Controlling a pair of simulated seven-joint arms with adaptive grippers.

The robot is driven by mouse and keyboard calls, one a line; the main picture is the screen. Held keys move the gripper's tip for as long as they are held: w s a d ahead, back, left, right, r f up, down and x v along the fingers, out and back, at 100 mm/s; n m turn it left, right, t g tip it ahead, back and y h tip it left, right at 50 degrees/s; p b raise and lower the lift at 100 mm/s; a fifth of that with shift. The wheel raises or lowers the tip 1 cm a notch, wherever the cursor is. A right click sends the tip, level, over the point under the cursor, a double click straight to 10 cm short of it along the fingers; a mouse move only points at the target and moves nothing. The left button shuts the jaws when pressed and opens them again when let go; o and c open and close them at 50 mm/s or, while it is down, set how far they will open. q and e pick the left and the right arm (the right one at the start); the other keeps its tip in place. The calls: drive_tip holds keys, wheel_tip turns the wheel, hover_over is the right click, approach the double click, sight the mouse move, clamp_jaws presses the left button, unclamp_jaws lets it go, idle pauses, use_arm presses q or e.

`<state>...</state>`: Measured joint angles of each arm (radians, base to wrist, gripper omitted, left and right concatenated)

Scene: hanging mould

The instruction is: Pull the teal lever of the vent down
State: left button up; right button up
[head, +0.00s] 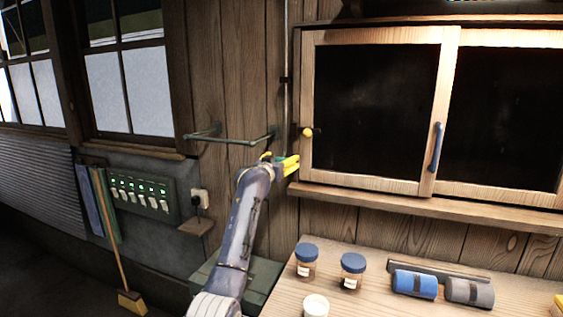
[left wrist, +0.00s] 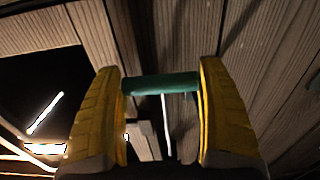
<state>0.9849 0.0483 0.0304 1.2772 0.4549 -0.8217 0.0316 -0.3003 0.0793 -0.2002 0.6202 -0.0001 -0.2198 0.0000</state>
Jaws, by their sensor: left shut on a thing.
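My left gripper (head: 280,161) is in front of the plank wall, just left of the wooden cabinet, with its yellow fingers raised. In the left wrist view the teal lever (left wrist: 160,84) is a short bar lying across between the two yellow fingers of the left gripper (left wrist: 160,100). The fingers are shut on its two ends. In the head view the lever is mostly hidden by the gripper, with only a bit of teal between the fingers. The vent itself is not clearly seen. My right gripper is not in view.
A green rail (head: 225,137) sticks out from the wall left of my gripper. The cabinet door (head: 308,100) with a yellow knob (head: 307,132) is close on the right. Below, a wooden table (head: 385,309) holds blue-lidded jars (head: 352,263) and rolled cloths (head: 414,284).

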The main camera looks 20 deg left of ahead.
use_arm(q)
drive_tip(key=shift+c, duration=1.1)
wheel_tip(320, 180, down, 5)
drive_tip(key=shift+r, duration=0.15)
drive_tip(key=o, duration=1.6)
drive_tip(key=s+a, duration=0.1)
drive_tip(key=s, duration=1.1)
drive_tip(key=shift+a, duration=0.15)
drive_tip(key=shift+c, duration=0.6)
